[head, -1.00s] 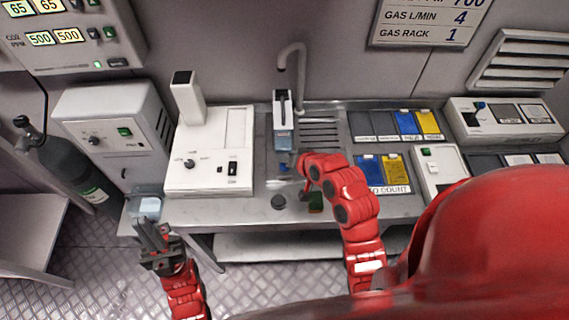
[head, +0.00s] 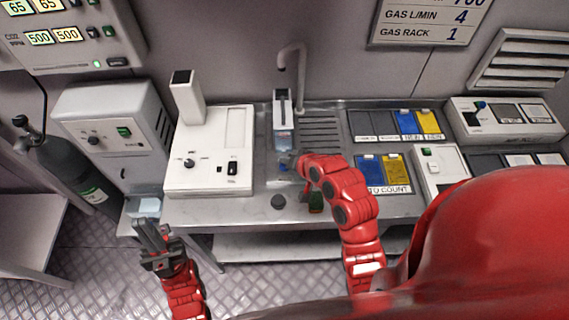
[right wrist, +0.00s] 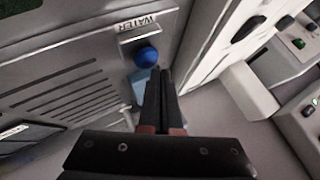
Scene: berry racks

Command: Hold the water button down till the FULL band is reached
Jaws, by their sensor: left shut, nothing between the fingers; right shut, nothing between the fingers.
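The blue water button (right wrist: 147,57) sits under a label reading WATER in the right wrist view. My right gripper (right wrist: 160,72) is shut and empty, its fingertips just beside the button's lower right; I cannot tell whether they touch it. A tall pale container (head: 283,108) with a dark slot and a clear bluish lower part stands below the curved tap (head: 293,50). A FULL band is too small to make out. My left gripper (head: 150,232) is shut and empty in front of the bench.
A white instrument (head: 210,150) stands left of the sink area. Blue and yellow plates lie in a rack (head: 385,188) at right. A gas cylinder (head: 65,165) stands far left.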

